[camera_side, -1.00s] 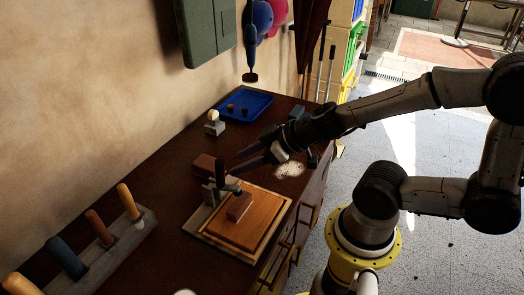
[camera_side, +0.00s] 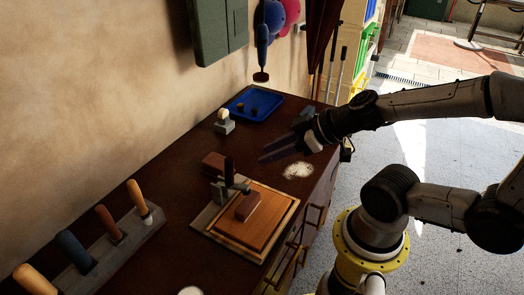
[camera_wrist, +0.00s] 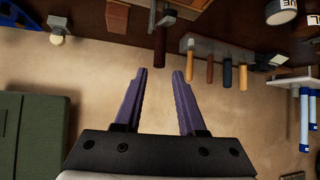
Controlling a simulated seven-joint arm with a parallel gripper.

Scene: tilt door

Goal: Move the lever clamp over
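The lever clamp (camera_side: 219,190) stands at the left edge of a wooden board (camera_side: 262,228) on the dark bench. It is grey with a dark handle (camera_side: 228,171) standing about upright. Its arm reaches over a reddish-brown block (camera_side: 246,207) on the board. My gripper (camera_side: 268,153) is open and empty, above the bench to the upper right of the clamp and apart from it. In the wrist view, the two purple fingers (camera_wrist: 160,72) are spread. A dark brown handle, seemingly the clamp's (camera_wrist: 160,42), shows just beyond and between the fingertips.
Another reddish-brown block (camera_side: 213,163) lies behind the clamp. A rack (camera_side: 110,258) of handled tools stands front left along the wall. A blue tray (camera_side: 262,103) and a small grey stand with a white knob (camera_side: 224,121) are at the back. A white patch (camera_side: 298,171) marks the bench.

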